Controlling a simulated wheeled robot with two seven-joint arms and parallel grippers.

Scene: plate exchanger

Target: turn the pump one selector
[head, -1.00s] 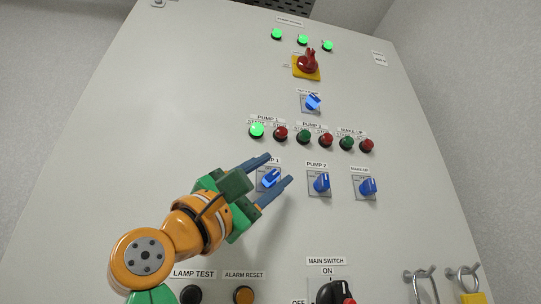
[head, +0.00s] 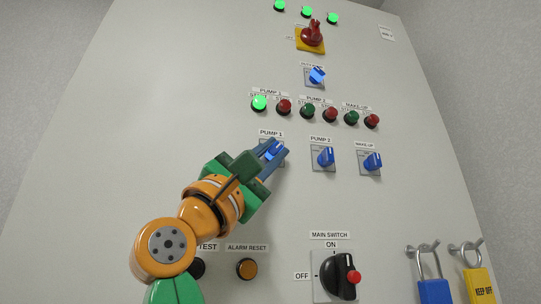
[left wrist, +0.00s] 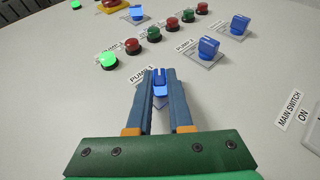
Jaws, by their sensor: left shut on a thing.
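The pump one selector (head: 274,150) is a small blue knob on a grey plate under the PUMP 1 label (head: 271,134). It also shows in the left wrist view (left wrist: 159,88), between the fingertips. My left gripper (head: 276,151) comes up from the lower left and is shut on this knob, with one blue finger on each side. The fingers hide most of the selector's plate. My right gripper is not in view.
The PUMP 2 selector (head: 324,157) and the make-up selector (head: 371,162) sit to the right. Several push buttons are in a row above, with the pump one green button (head: 259,103) lit. The black main switch (head: 338,275) and padlocks (head: 433,290) are lower right.

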